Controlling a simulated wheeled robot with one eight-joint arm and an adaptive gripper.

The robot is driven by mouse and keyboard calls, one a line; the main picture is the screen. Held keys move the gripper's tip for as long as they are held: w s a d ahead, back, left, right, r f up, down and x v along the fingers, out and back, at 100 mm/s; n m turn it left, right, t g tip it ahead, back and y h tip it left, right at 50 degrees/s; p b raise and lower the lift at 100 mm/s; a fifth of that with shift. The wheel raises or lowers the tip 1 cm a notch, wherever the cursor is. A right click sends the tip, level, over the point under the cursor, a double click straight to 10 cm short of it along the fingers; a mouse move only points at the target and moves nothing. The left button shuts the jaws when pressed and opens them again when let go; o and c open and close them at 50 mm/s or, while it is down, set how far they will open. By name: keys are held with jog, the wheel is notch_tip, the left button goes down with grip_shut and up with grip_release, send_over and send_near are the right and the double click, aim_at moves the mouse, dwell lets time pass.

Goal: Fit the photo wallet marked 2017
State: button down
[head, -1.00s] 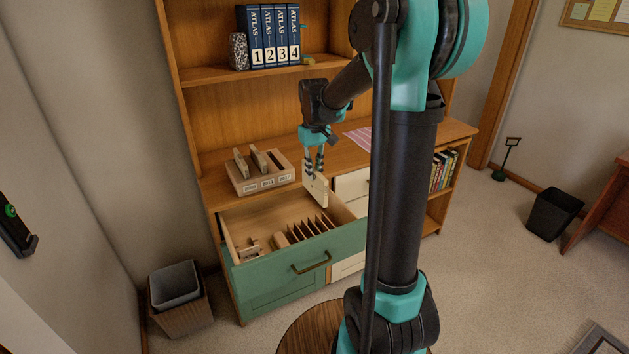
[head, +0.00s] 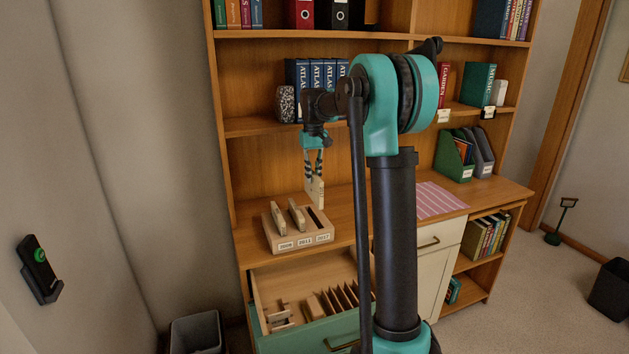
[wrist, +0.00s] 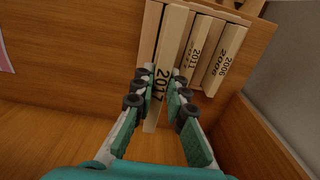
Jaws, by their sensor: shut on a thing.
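The cream photo wallet marked 2017 (wrist: 172,42) is between the fingers of my gripper (wrist: 161,84), its number facing the wrist camera. In the head view my gripper (head: 314,168) is shut on this wallet (head: 315,190), which hangs upright above the right end of the wooden rack (head: 272,243). The rack has three slots with labels; the wrist view shows 2011 and 2006 clearly. Wallets stand in the left slot (head: 278,218) and the middle slot (head: 297,213). The right slot, labelled 2017, is a dark empty gap. Whether the wallet's lower edge touches the rack is unclear.
The open green-fronted drawer (head: 262,290) below the rack holds dividers and small wooden pieces. Several blue atlases (head: 303,75) and a speckled object (head: 286,104) stand on the shelf behind my gripper. A pink striped cloth (head: 440,200) lies right on the counter.

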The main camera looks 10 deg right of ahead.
aim_at(313, 189)
jog(key=shift+f, duration=2.9)
jog(key=shift+f, duration=3.05)
dwell(1.6)
jog(key=c, duration=1.5)
grip_release()
